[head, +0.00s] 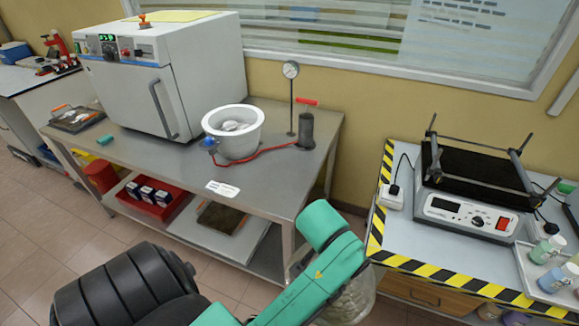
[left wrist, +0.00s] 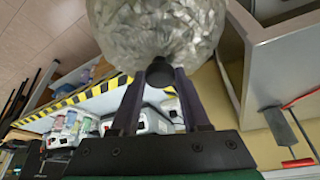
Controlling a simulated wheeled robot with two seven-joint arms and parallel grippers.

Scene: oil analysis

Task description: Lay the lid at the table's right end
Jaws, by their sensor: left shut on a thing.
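The lid (left wrist: 158,30) is a large, round, glassy piece with a dark knob. My left gripper (left wrist: 160,75) is shut on the knob in the left wrist view. In the head view the lid (head: 352,298) shows low at the bottom, partly behind my green arm, in front of the gap between the two tables; the gripper is hidden there. The grey metal table (head: 272,196) stands at left and middle; its right end has bare top in front of the pump. The open white pot (head: 234,142) stands on it, with pale contents. My right gripper is not in view.
A black pump (head: 306,130) with a red handle and hose, and a gauge (head: 291,70) on a stand, occupy the table's back right. A white oven (head: 160,75) fills its left. A shaker (head: 470,190) stands on the hazard-taped table to the right.

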